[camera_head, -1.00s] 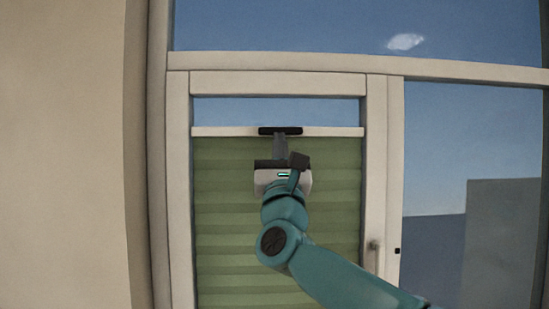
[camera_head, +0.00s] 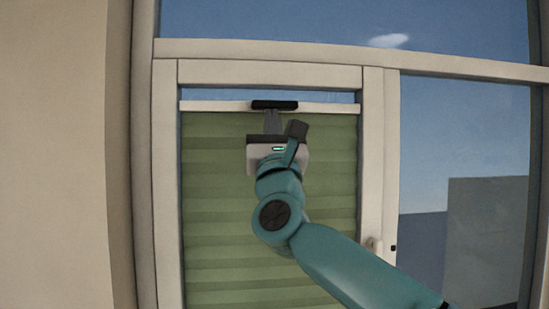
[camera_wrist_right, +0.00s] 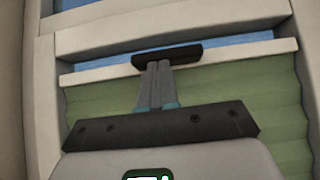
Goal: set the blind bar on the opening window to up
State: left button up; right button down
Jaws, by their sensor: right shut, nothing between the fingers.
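The blind bar (camera_head: 215,106) is a pale horizontal rail along the top of the green pleated blind (camera_head: 215,220) on the opening window (camera_head: 168,200). It sits just below the top of the frame, with a thin strip of sky above it. A black handle (camera_head: 275,105) is at the bar's middle. My right gripper (camera_head: 272,115) is shut, its fingers reaching up to the handle. In the wrist view the bar (camera_wrist_right: 225,58) and handle (camera_wrist_right: 167,54) show beyond the closed fingers (camera_wrist_right: 156,75). Whether the fingertips touch the handle is hard to tell. My left gripper is not in view.
The frame's top rail (camera_head: 270,74) lies close above the bar. A window handle (camera_head: 374,245) is on the right side of the opening window. A fixed pane (camera_head: 460,130) is further right, and a beige wall (camera_head: 55,150) is at the left.

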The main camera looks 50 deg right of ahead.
pick_arm(q)
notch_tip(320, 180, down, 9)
jog(key=b, duration=0.9)
pick_arm(e)
jog(key=v, duration=1.5)
pick_arm(q)
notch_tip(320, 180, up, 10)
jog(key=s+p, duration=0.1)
jog(key=p, duration=0.9)
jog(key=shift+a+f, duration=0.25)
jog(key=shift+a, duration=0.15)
pick_arm(e)
notch_tip(320, 180, up, 10)
jog(key=s+a, duration=0.1)
jog(key=shift+s+f, duration=0.15)
jog(key=shift+s, duration=0.25)
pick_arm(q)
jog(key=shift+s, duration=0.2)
pick_arm(e)
jog(key=shift+a, duration=0.1)
